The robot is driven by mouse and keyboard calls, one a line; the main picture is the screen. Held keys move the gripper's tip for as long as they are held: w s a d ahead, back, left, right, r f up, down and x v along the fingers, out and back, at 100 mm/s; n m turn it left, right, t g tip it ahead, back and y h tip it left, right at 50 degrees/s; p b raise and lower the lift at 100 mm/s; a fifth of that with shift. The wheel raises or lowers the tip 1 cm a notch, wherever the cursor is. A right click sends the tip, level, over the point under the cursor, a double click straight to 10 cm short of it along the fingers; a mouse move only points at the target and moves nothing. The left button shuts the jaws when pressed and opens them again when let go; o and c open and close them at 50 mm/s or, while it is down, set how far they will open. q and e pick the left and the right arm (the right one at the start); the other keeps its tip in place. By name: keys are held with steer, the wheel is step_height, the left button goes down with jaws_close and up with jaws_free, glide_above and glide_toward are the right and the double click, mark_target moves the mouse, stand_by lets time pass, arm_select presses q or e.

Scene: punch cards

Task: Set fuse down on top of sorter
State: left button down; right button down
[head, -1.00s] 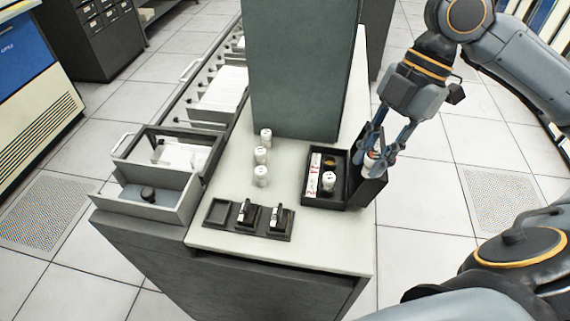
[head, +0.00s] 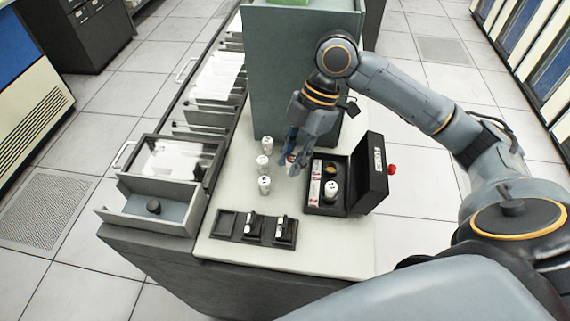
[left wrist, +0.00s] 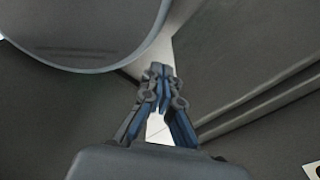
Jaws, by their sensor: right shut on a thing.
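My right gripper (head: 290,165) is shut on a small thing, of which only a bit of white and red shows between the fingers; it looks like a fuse. It is over the pale top of the sorter (head: 310,256), between a row of standing white fuses (head: 264,185) and an open black box (head: 312,210). Whether the held thing touches the top cannot be told. Another white fuse (head: 330,188) stands in the box. My left gripper (left wrist: 160,85) shows only in the left wrist view, its fingers together with nothing seen between the tips.
The box's raised lid (head: 376,172) is on its right, with a red knob (head: 392,169). A tall grey-green cabinet (head: 285,70) rises behind. A row of black switch holders (head: 256,229) lies at the front. Open drawers (head: 150,205) stick out left. The front right of the top is clear.

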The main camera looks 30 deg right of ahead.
steer(key=shift+w+a+f, duration=0.25)
steer(key=shift+w+f, duration=0.1)
steer(key=shift+f, duration=0.2)
steer(key=f, duration=0.1)
steer(key=f+p, duration=0.1)
steer(key=f, duration=0.1)
steer(key=shift+w+a+p, duration=0.25)
steer(key=shift+w+p, duration=0.05)
steer(key=shift+w, duration=0.05)
steer(key=shift+f, duration=0.45)
arm_select(q)
steer(key=shift+d+r, duration=0.1)
steer(key=shift+r, duration=0.85)
arm_select(e)
steer(key=shift+s+d, duration=0.1)
arm_select(q)
steer(key=shift+s, duration=0.1)
arm_select(e)
steer(key=shift+f, duration=0.15)
steer(key=c, duration=1.2)
jaws_free()
steer(key=shift+o, duration=0.2)
